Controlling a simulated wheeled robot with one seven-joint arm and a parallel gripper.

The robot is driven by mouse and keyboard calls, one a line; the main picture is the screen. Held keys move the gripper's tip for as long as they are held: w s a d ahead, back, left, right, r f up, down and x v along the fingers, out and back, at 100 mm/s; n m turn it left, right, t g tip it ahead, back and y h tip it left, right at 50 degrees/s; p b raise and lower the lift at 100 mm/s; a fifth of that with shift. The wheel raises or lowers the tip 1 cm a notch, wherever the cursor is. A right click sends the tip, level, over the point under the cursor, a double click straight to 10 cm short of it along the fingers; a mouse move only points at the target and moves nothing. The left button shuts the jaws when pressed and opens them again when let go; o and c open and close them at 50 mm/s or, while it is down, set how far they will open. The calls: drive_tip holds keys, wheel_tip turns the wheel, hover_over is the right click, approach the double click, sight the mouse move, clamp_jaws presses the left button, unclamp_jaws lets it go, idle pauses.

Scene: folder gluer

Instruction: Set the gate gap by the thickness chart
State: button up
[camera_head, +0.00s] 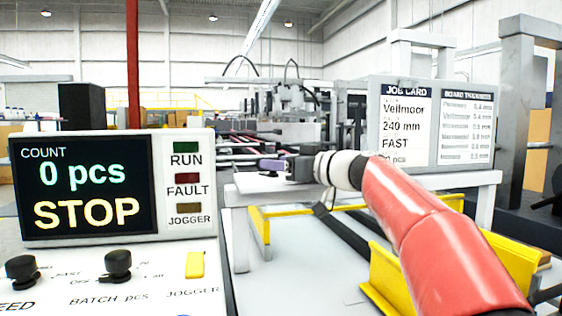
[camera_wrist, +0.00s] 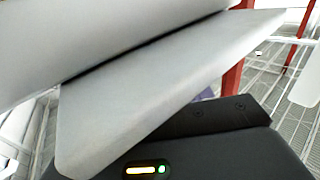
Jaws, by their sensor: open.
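The board thickness chart (camera_head: 467,128) is on the right half of a white panel; its rows read in tenths of a mm but are blurred. The job card (camera_head: 404,125) beside it reads Veilmoor, 240 mm, FAST. My gripper (camera_head: 272,167) is open, at the end of the red arm, over a light grey machine surface (camera_head: 249,184). A small purple piece shows at its tip; I cannot tell whether it is a gripper part or a separate thing. In the wrist view, large grey slabs (camera_wrist: 150,95) fill the upper left, close to the camera. I cannot make out the gate or its gap setting.
A control panel at left has a display (camera_head: 85,190) reading 0 pcs and STOP, two black knobs (camera_head: 118,264) and a yellow jogger switch (camera_head: 195,264). Yellow guides (camera_head: 390,278) and grey frame posts stand around my arm. A red post (camera_head: 132,65) rises behind.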

drive_tip(key=c, duration=1)
drive_tip(key=shift+w+d+n+g+y, duration=0.15)
drive_tip(key=shift+n+g+y, duration=0.4)
drive_tip(key=shift+g, duration=0.15)
drive_tip(key=shift+w+d+n+g+y, duration=0.1)
drive_tip(key=shift+w+n+g+y, duration=0.05)
drive_tip(key=shift+n+g+y, duration=0.45)
drive_tip(key=shift+w+r+n+g+y, duration=0.1)
drive_tip(key=shift+n+g+y, duration=0.55)
drive_tip(key=shift+n+g, duration=0.85)
drive_tip(key=shift+m+g, duration=0.3)
drive_tip(key=shift+m, duration=0.05)
drive_tip(key=o, duration=1)
drive_tip(key=shift+d, duration=0.1)
drive_tip(key=b+v, duration=0.1)
drive_tip(key=v, duration=0.6)
drive_tip(key=shift+d, duration=0.3)
